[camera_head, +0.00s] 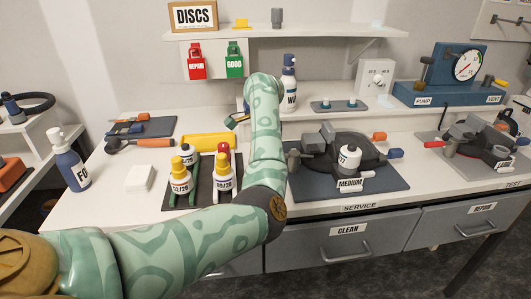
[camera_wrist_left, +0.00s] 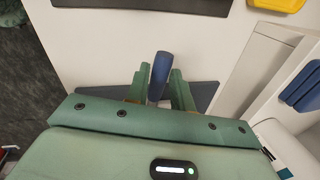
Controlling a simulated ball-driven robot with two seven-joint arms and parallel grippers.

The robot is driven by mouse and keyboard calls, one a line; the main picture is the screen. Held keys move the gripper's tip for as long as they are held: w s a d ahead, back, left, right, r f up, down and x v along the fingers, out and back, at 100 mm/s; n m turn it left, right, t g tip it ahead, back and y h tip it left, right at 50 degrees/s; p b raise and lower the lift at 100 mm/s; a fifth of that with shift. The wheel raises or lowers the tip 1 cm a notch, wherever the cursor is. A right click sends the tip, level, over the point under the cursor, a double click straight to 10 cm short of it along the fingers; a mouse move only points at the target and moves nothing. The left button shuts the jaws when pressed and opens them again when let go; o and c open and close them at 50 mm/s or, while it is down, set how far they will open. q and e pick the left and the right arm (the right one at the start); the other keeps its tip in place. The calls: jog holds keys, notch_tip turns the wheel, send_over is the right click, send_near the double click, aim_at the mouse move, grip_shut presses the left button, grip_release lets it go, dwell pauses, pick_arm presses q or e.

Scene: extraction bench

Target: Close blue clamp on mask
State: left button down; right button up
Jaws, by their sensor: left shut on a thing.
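My left gripper (camera_wrist_left: 158,78) is shut on a blue handle-like piece (camera_wrist_left: 160,68), which stands between its green fingers in the left wrist view. In the head view my left arm reaches up the middle, and its gripper (camera_head: 238,120) is small and partly hidden there. What the blue piece belongs to is unclear. A dark mask-like fixture (camera_head: 330,167) with grey blocks sits on the service mat, apart from my gripper. It has a blue handle (camera_head: 389,153) and an orange handle (camera_head: 379,136) at its right. Whether its clamps are closed cannot be told. My right gripper is not in view.
Capped bottles (camera_head: 182,177) stand in a dark rack beside my arm. A yellow tray (camera_head: 203,141) lies behind them. A second fixture (camera_head: 480,143) stands at the far right. Bare bench shows at left.

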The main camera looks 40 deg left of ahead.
pick_arm(q)
jog(key=shift+s+d+f+n+b, duration=0.1)
jog(key=shift+s+d+n+b, duration=0.15)
jog(key=shift+n, duration=0.25)
jog(key=shift+s+d+n+b, duration=0.2)
jog(key=shift+n+b, duration=0.1)
jog(key=shift+n, duration=0.1)
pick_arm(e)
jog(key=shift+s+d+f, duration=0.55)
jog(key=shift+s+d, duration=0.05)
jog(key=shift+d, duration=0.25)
pick_arm(q)
jog(key=c, duration=1.2)
grip_release()
jog(key=shift+c, duration=0.2)
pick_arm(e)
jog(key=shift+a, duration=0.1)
pick_arm(q)
jog(key=shift+r, duration=0.45)
notch_tip(320, 180, up, 15)
jog(key=s+d+p, duration=0.2)
jog(key=p, duration=0.4)
jog(key=shift+s+d+r, duration=0.15)
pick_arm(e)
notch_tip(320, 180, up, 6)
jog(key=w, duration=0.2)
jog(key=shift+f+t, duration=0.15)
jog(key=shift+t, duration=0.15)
